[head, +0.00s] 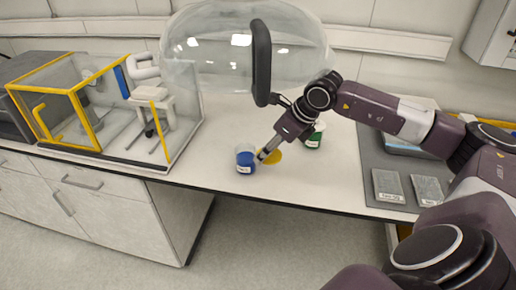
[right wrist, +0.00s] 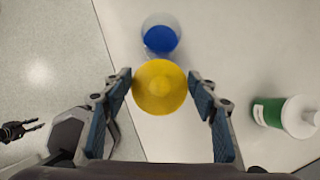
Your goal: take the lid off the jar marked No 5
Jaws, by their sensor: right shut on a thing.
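A small clear jar with blue contents (head: 245,161) stands upright near the front edge of the white counter. It bears a white label that is too small to read. In the right wrist view the blue jar (right wrist: 160,38) looks open at the top. My right gripper (head: 264,156) is shut on a round yellow lid (head: 273,157), just right of the jar. In the right wrist view the yellow lid (right wrist: 160,87) sits between the fingertips and overlaps the jar's near edge. A dark claw shape at that view's left edge may be my left gripper (right wrist: 38,126).
A large clear dome (head: 205,60) is at the back. A yellow-framed glass case (head: 77,118) stands left. Grey labelled plates (head: 389,186) lie on the right. Counter left of the jar is clear.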

